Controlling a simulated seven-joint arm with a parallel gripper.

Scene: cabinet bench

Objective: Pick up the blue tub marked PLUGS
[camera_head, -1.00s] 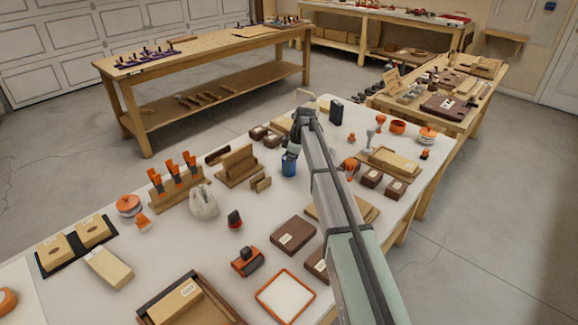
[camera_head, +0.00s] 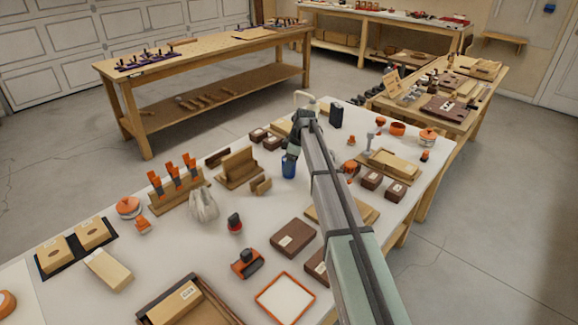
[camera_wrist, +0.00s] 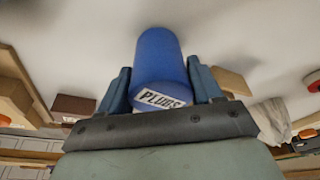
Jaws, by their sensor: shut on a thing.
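The blue tub marked PLUGS (camera_wrist: 160,62) is between the two fingers of my gripper (camera_wrist: 160,88) in the wrist view. Its white label reads PLUGS and faces the camera. The fingers are shut on it, one on each side. In the head view the blue tub (camera_head: 289,168) shows just below my gripper (camera_head: 291,152), over the white bench top. I cannot tell whether its base touches the bench.
A wooden holder (camera_head: 238,168) and a small wooden block (camera_head: 261,186) stand left of the tub. A white bag (camera_head: 203,205) lies farther left. A dark blue box (camera_head: 336,114) stands behind. Bare bench top (camera_head: 270,215) lies in front.

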